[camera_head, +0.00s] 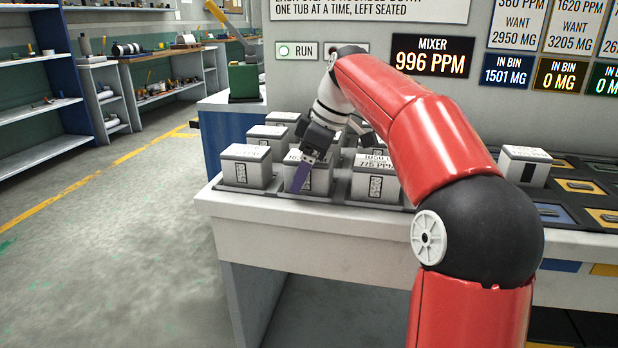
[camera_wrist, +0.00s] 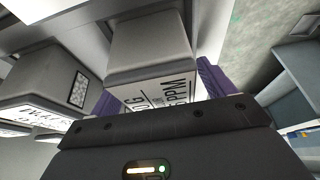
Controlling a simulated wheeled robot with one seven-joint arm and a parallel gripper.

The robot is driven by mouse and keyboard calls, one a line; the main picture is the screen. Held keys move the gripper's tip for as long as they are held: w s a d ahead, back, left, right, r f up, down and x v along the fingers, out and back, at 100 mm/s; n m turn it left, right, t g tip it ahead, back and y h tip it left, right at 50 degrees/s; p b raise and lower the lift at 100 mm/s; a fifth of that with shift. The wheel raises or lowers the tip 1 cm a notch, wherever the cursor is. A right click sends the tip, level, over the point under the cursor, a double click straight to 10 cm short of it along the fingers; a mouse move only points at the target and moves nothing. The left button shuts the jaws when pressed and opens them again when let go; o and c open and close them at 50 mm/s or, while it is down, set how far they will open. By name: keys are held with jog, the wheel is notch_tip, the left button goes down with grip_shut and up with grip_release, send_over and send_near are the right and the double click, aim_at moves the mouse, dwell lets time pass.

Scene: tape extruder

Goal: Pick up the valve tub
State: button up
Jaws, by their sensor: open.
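Several grey tubs with white labels stand in a tray on the bench. I cannot read which one is the valve tub. My gripper (camera_head: 312,160) is open and pointed down over the front middle tub (camera_head: 320,180). One purple finger shows in front of that tub's left face; the other finger is mostly hidden in the head view. In the wrist view my gripper (camera_wrist: 160,88) has its purple fingers on either side of a tub (camera_wrist: 150,62) with a partly hidden label ending in PPM. Whether they touch it is unclear.
Another tub (camera_head: 525,165) stands at the right among coloured slots. A panel with a MIXER display (camera_head: 432,57) rises behind the bench.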

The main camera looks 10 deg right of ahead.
jog(key=c, duration=1.3)
jog(key=shift+c, duration=0.6)
jog(key=shift+r, duration=0.2)
